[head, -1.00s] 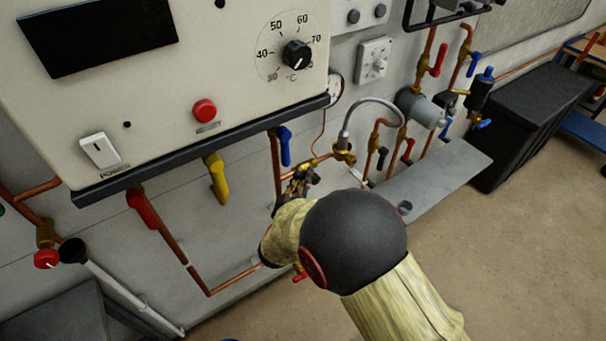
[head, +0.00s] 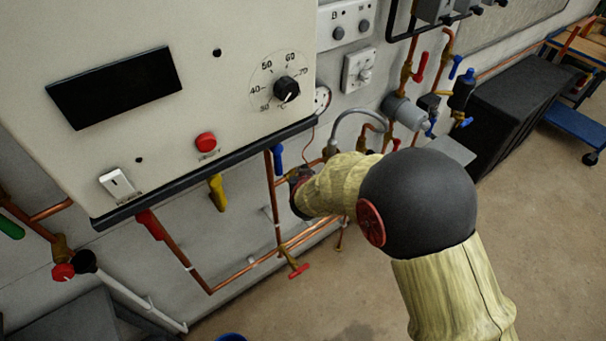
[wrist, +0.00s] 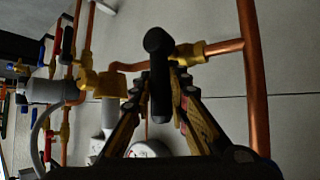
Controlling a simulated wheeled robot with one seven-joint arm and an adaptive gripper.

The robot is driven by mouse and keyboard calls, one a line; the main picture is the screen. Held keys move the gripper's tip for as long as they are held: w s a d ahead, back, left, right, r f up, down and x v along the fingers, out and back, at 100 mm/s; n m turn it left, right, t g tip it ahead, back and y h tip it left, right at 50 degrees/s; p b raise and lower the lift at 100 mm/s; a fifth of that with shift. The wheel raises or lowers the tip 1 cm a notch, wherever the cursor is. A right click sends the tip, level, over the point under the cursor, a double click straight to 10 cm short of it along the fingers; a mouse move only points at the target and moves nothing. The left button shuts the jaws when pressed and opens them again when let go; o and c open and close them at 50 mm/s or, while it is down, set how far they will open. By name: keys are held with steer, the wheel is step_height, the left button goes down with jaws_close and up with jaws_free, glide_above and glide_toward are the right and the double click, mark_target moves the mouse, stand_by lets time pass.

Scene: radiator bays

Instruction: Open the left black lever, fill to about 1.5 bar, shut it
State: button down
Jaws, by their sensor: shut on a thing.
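The black lever (wrist: 157,48) stands in the middle of the wrist view, on a brass valve (wrist: 190,52) in a copper pipe. It looks crosswise to that pipe in the picture. My gripper (wrist: 157,84) has its fingers on both sides of the lever and is shut on it. A round white gauge (wrist: 150,149) shows below, partly covered by my gripper; its reading is not legible. In the head view a gauge (head: 322,99) sits beside the boiler box, too small to read. My arm hides the lever and fingers there.
The boiler box (head: 230,40) overhangs on the left. A blue lever (head: 278,157), a yellow lever (head: 217,192) and a red-handled valve (head: 298,270) are near my arm. A grey hose (head: 352,113) arches behind it.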

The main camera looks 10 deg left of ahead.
steer(key=shift+w+d, duration=0.1)
steer(key=shift+d, duration=0.05)
stand_by(0.5)
steer(key=c, duration=1.7)
jaws_free()
steer(key=v, duration=1.2)
steer(key=shift+w+d+r, duration=0.1)
steer(key=shift+w+d, duration=0.1)
